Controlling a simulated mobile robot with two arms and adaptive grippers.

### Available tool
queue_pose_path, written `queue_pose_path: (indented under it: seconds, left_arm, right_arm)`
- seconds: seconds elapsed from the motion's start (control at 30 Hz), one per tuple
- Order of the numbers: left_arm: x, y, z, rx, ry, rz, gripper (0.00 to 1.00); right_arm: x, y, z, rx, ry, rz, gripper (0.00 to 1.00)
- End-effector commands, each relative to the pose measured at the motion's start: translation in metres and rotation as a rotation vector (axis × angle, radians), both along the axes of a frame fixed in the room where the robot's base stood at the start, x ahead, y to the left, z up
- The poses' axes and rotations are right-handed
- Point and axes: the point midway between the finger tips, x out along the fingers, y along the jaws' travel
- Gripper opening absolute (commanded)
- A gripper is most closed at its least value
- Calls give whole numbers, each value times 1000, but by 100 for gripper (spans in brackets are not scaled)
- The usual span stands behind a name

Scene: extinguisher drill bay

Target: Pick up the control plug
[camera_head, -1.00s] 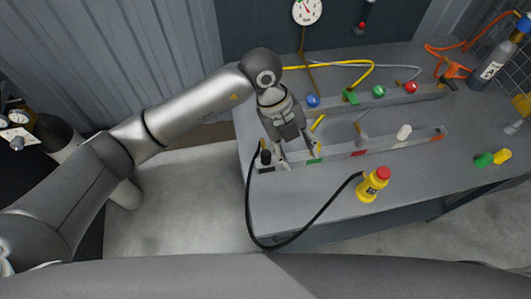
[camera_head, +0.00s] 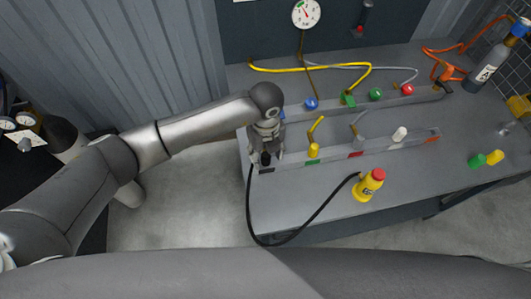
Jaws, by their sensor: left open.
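A black plug (camera_head: 265,161), which I take to be the control plug, stands at the left end of the front rail (camera_head: 335,155). A black cable runs from it over the table's front edge to a yellow bottle-shaped body with a red top (camera_head: 368,186). My left gripper (camera_head: 266,156) points down over the plug, its open fingers on either side of it. The fingers partly hide the plug, and I cannot tell whether they touch it. My right gripper is not in view.
Behind are blue, green and red knobs (camera_head: 407,90) and a yellow hose (camera_head: 320,69). Green and yellow pieces (camera_head: 477,160) lie at right.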

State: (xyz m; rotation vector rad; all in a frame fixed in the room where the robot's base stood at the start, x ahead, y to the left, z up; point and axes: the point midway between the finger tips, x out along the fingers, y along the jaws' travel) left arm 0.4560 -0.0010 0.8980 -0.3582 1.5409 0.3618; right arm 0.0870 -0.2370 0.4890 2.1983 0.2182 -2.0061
Motion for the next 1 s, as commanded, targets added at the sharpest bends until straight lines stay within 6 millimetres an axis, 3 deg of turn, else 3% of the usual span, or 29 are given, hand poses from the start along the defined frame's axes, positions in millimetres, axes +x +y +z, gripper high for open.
queue_pose_path:
  seconds: [0.2,0.43,0.8,1.0]
  left_arm:
    - [0,-1,-20,0,1,-1,49]
    - [0,-1,-22,-2,-1,-1,48]
    - [0,0,-22,-1,0,0,0]
    - [0,-1,-21,-2,-1,0,0]
  right_arm:
    - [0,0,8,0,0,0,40]
    - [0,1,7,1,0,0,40]
    - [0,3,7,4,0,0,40]
    - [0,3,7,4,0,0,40]
